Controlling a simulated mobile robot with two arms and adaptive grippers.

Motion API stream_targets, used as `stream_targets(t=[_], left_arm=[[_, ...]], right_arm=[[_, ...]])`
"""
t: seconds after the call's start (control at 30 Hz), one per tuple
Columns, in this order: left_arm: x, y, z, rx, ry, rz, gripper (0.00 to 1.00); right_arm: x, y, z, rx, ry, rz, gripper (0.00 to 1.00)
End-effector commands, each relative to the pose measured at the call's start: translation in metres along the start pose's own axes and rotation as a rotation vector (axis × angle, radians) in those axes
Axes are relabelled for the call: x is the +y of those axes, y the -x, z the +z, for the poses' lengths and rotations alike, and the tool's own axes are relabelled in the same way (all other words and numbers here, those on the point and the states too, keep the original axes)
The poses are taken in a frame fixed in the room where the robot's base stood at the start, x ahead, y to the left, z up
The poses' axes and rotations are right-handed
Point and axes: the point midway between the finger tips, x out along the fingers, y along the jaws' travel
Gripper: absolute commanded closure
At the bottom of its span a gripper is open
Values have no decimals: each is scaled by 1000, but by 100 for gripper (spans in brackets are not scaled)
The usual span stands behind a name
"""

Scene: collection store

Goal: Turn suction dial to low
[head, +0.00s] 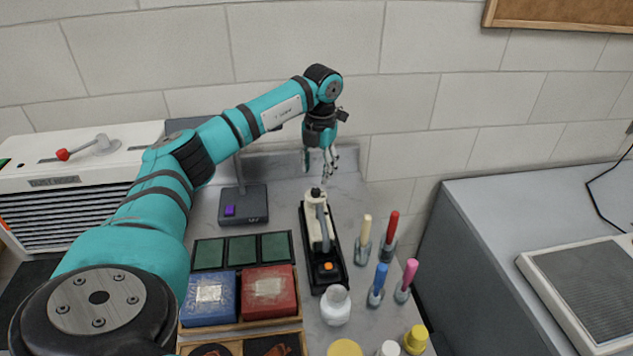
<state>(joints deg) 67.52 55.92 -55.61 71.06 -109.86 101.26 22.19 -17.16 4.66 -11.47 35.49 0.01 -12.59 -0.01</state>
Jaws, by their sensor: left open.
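A grey dial-like handle with a red tip (95,147) sits on top of a white cabinet (125,158) at the far left. Its red end points left and toward me. I take this to be the suction dial; any setting marks are too small to read. My left gripper (322,170) is open and empty. It hangs fingers down near the back wall, above the far end of a black and white stand, well to the right of the dial. My left arm crosses in front of the cabinet's right part. My right gripper is out of view.
The black and white stand (335,272) has an orange button. Coloured handled tools (388,235) stand in holders to its right, with a white jar (336,306) in front. Blue (208,298) and red (268,290) boxes lie left. A grey lamp base (243,205) stands behind.

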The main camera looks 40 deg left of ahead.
Motion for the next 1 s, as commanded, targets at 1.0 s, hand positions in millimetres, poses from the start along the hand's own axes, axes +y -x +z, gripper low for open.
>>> stream_targets(t=[1.0], left_arm=[[0,60,0,1,-1,0,53]], right_arm=[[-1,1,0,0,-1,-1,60]])
